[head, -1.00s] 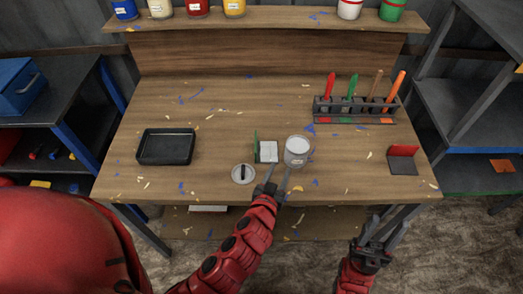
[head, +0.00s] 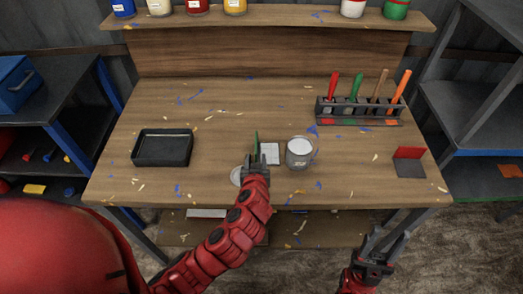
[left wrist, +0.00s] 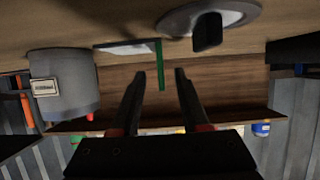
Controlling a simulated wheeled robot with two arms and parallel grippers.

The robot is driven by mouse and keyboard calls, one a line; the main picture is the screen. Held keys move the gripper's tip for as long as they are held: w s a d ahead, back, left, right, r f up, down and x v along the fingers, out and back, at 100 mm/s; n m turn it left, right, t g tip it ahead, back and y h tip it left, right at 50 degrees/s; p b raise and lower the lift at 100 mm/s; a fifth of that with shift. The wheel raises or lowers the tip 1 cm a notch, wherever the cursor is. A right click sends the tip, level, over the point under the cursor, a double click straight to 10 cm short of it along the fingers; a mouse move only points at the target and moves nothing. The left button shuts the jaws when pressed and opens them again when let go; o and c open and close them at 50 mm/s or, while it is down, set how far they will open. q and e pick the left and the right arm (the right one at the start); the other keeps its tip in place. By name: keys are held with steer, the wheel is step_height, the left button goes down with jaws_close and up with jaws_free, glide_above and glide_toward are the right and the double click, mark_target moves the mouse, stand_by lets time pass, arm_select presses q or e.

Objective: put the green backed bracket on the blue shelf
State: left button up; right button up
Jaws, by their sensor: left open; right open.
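The green backed bracket stands on the workbench, its upright green plate (head: 257,138) at the left of its pale base (head: 271,153). My left gripper (head: 256,160) is open just in front of it. In the left wrist view the green plate (left wrist: 161,66) appears between the open fingertips (left wrist: 160,73), slightly beyond them; I cannot tell if they touch it. My right gripper (head: 385,240) is open and empty, off the bench's front edge. A left rack has blue posts (head: 113,98); a right rack has a blue-edged shelf (head: 480,153). I cannot tell which is the blue shelf.
A grey mug (head: 299,155) stands right of the bracket. A round lid (head: 236,177) lies left, partly hidden by my gripper. A black tray (head: 162,160), a red backed bracket (head: 409,158) and a tool rack (head: 359,114) are also on the bench.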

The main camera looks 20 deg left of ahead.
mark_target(256, 147)
arm_select(q)
steer(key=shift+x, duration=0.85)
steer(key=shift+w+a+r+p, duration=0.1)
steer(key=shift+w+r+p, duration=0.15)
steer(key=shift+w+p, duration=0.25)
steer(key=x, duration=0.2)
steer(key=p+x, duration=0.1)
steer(key=shift+w+a+p, duration=0.2)
steer(key=shift+w+p, duration=0.1)
steer(key=shift+w, duration=0.15)
steer(key=shift+w+a+f, duration=0.1)
steer(key=shift+w+f, duration=0.05)
jaws_close()
